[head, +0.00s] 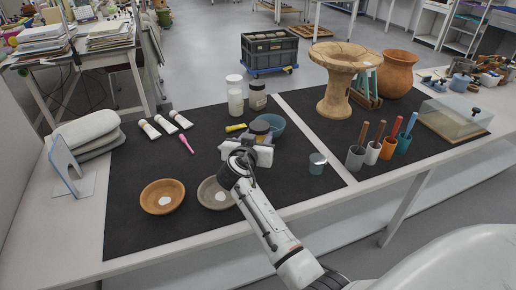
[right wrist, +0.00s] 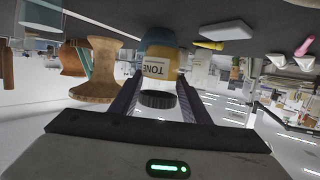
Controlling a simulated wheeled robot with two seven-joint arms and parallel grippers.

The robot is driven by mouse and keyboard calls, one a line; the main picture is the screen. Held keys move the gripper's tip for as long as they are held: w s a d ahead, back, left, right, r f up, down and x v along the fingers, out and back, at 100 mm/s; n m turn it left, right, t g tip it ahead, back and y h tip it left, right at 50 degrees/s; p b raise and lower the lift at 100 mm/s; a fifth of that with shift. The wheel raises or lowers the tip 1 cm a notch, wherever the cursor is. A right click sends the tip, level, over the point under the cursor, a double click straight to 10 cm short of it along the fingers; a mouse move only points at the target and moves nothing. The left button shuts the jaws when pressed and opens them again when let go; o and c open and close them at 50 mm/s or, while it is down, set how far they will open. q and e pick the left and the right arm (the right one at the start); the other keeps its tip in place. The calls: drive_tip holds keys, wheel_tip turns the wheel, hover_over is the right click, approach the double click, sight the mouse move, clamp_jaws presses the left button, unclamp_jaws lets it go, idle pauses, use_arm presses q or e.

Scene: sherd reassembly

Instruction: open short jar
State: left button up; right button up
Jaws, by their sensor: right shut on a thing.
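The short jar (head: 260,129) has a dark lid and a yellowish band. It stands on the black mat in the middle of the head view, just beyond my right gripper (head: 248,152). In the right wrist view, which is upside down, the jar (right wrist: 160,66) shows a label reading "TONE" and its dark ribbed lid (right wrist: 158,99) lies between the two fingers of my right gripper (right wrist: 160,95). The right gripper is shut on the jar at its lid end. The lid looks seated on the jar. My left gripper is not in view.
A blue bowl (head: 276,122) stands close behind the jar. A tall white jar (head: 235,101) and another dark-lidded jar (head: 257,96) stand farther back. Two bowls (head: 162,197) (head: 214,193) lie nearer. A glass cup (head: 317,163) stands to the right.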

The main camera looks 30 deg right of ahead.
sight(261, 122)
wheel_tip(261, 122, up, 4)
drive_tip(key=shift+r, duration=0.1)
drive_tip(key=o, duration=0.7)
drive_tip(key=shift+c, duration=0.2)
drive_tip(key=c, duration=0.9)
drive_tip(key=shift+c, duration=0.2)
